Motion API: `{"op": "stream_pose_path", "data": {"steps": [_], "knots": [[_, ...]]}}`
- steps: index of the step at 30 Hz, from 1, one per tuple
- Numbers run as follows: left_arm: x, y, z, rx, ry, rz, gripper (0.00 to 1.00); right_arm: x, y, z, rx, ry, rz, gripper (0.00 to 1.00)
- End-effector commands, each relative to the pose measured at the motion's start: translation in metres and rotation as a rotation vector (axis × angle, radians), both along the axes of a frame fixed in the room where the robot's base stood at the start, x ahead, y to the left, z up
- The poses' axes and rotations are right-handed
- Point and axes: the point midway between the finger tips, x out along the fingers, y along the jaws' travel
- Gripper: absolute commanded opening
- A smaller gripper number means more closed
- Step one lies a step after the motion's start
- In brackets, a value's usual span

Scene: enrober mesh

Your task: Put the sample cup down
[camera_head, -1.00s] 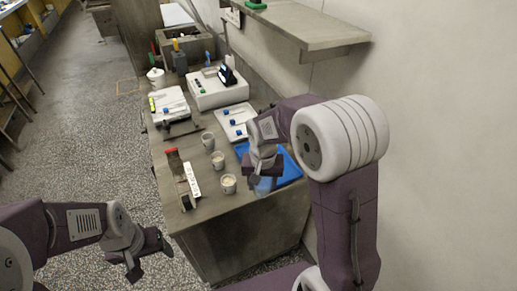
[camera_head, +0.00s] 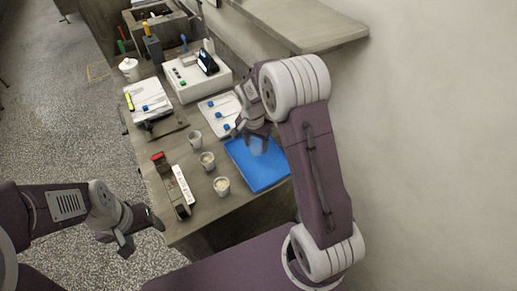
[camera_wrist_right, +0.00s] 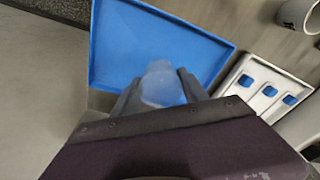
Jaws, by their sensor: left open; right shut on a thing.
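The sample cup (camera_wrist_right: 162,80) is small and translucent. My right gripper (camera_wrist_right: 160,92) is shut on it. In the head view the cup (camera_head: 257,147) shows faintly below my right gripper (camera_head: 254,136), over the back part of the blue tray (camera_head: 262,178). The tray also fills the upper left of the right wrist view (camera_wrist_right: 125,45), and its floor is otherwise empty. I cannot tell whether the cup's base touches the tray. My left gripper (camera_head: 139,233) is open and empty, left of the bench and over the floor.
Three cups, a front one (camera_head: 221,187), a middle one (camera_head: 207,161) and a back one (camera_head: 195,139), stand left of the tray. A white tray with blue-capped items (camera_head: 219,110) lies behind. A dark holder (camera_head: 172,185) stands at the bench's left. A shelf (camera_head: 300,27) overhangs the back right.

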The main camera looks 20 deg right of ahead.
Motion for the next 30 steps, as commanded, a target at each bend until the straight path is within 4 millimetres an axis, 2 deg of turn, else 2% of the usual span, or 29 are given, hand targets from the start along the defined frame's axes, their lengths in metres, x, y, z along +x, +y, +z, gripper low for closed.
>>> {"op": "stream_pose_path", "data": {"steps": [3, 7, 12, 14, 25, 26, 28, 30], "knots": [[0.000, 0.000, 0.002, 0.000, 0.000, 0.000, 0.71, 0.001, -0.009, -0.005, 0.000, 0.000, 0.000, 0.12], [0.000, 0.000, 0.002, 0.000, 0.000, 0.000, 0.71, 0.001, -0.010, -0.010, 0.000, 0.002, 0.002, 0.12], [0.000, 0.000, 0.007, 0.000, 0.000, 0.000, 0.71, 0.001, -0.010, -0.039, -0.001, 0.002, 0.002, 0.12], [0.000, 0.000, 0.007, 0.000, 0.000, 0.000, 0.71, 0.001, -0.010, -0.045, 0.000, 0.002, 0.002, 0.12], [0.000, 0.000, 0.002, 0.000, 0.000, 0.000, 0.71, 0.001, -0.009, -0.051, 0.000, -0.001, 0.001, 0.12], [0.000, 0.000, 0.002, 0.000, 0.000, 0.000, 0.71, 0.001, -0.009, -0.051, 0.000, -0.001, 0.001, 0.54], [0.000, 0.000, 0.003, 0.000, 0.000, 0.000, 0.71, 0.001, -0.009, -0.050, 0.000, -0.001, 0.001, 0.73], [0.000, 0.000, 0.003, 0.000, 0.000, 0.000, 0.71, 0.001, -0.009, -0.049, 0.000, -0.001, 0.001, 0.73]]}}
